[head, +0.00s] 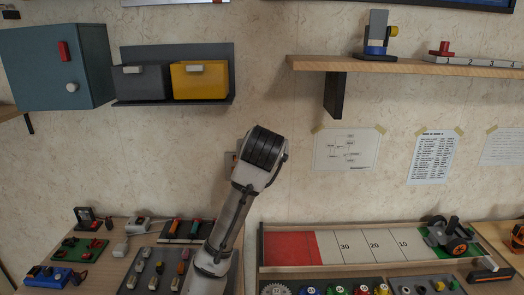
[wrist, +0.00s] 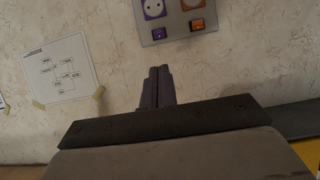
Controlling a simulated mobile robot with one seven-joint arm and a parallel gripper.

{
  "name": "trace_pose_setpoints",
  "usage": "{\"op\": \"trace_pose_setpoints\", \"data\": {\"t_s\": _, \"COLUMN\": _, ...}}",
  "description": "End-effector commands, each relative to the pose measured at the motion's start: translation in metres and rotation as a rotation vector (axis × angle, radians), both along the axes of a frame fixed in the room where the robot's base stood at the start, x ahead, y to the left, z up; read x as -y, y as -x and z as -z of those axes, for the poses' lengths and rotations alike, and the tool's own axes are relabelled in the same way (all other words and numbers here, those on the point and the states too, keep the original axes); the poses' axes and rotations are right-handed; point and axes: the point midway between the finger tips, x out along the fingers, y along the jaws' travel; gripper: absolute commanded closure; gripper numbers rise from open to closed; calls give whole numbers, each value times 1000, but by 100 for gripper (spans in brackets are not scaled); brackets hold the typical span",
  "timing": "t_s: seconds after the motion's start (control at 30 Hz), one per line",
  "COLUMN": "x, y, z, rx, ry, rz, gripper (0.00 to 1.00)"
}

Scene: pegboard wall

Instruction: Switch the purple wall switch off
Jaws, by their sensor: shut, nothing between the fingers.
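The purple wall switch (wrist: 158,33) is a small rocker on a grey wall plate (wrist: 176,27) at the top of the wrist view. It sits below a purple socket (wrist: 154,8). Which way the rocker is tilted is too small to tell. My gripper (wrist: 158,72) is shut and empty, its dark fingers side by side. In the wrist view the fingertips appear below the plate, apart from the switch. In the head view my arm hides most of the plate, and only a sliver (head: 228,160) shows at its left; the fingers are hidden there.
An orange switch (wrist: 197,25) sits right beside the purple one, under an orange socket (wrist: 192,4). A shelf with a grey bin (head: 140,84) and a yellow bin (head: 200,82) hangs at upper left. Paper sheets (head: 346,150) are taped right of my arm. Crowded tabletops lie below.

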Motion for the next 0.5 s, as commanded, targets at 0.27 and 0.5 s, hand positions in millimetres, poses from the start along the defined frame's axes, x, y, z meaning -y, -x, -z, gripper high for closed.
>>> {"op": "trace_pose_setpoints", "data": {"t_s": 0.27, "x": -1, "y": -4, "z": 1, "rx": 1, "ry": 1, "rz": 0, "gripper": 100}}
{"op": "trace_pose_setpoints", "data": {"t_s": 0.5, "x": -1, "y": -37, "z": 16, "rx": -2, "ry": 0, "rz": -1, "gripper": 100}}
